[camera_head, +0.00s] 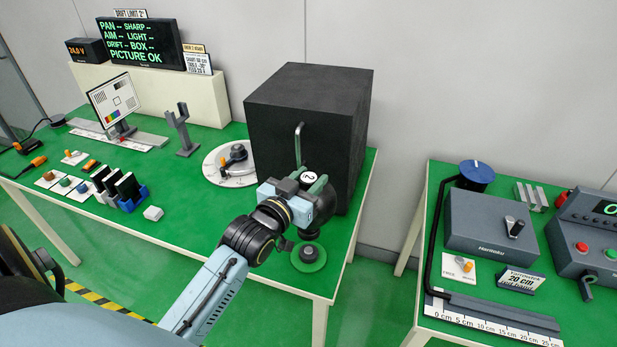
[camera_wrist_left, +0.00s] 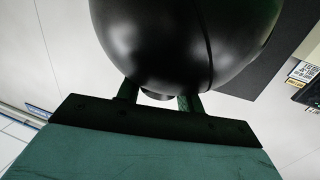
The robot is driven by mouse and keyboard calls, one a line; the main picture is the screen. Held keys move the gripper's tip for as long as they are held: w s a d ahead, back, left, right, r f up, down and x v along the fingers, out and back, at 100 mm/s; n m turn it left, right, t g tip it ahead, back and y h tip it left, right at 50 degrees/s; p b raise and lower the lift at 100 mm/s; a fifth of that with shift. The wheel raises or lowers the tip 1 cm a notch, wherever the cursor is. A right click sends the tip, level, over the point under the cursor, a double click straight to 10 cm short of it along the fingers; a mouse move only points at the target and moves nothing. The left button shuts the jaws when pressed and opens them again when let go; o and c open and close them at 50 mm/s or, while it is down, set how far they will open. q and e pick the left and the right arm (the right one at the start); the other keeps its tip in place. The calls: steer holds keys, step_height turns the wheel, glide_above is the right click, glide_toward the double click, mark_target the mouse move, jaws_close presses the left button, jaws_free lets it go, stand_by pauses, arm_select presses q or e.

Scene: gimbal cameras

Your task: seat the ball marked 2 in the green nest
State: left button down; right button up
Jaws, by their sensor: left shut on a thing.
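The ball marked 2 (camera_head: 324,206) is a dark ball with a white spot bearing a 2 on top. My left gripper (camera_head: 309,186) is shut on it and holds it up beside the black box. In the left wrist view the black ball (camera_wrist_left: 185,45) fills the upper middle, with the fingers partly hidden by it. The green nest (camera_head: 309,254), a dark round seat on a green disc, stands near the table's front edge, below the ball in the picture and apart from it. My right gripper is not in view.
A large black box (camera_head: 305,115) with a handle stands right behind my left gripper. A white round plate with a dark ball piece (camera_head: 236,154) lies left of it. A grey forked stand (camera_head: 182,130) is further left. A second table (camera_head: 440,185) stands right, across a gap.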

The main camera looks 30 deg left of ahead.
arm_select(q)
steer(key=shift+r, duration=0.1)
steer(key=shift+r+p, duration=0.1)
steer(key=shift+p, duration=0.3)
steer(key=shift+s+f+b, duration=0.1)
steer(key=shift+f+b, duration=1.7)
steer(key=shift+f, duration=1.2)
steer(key=shift+p, duration=1)
steer(key=shift+f+b, duration=0.7)
steer(key=shift+f, duration=0.4)
steer(key=c, duration=0.9)
jaws_free()
steer(key=shift+c, duration=0.2)
steer(key=shift+o, duration=0.6)
steer(key=shift+f, duration=0.1)
steer(key=shift+s, duration=0.1)
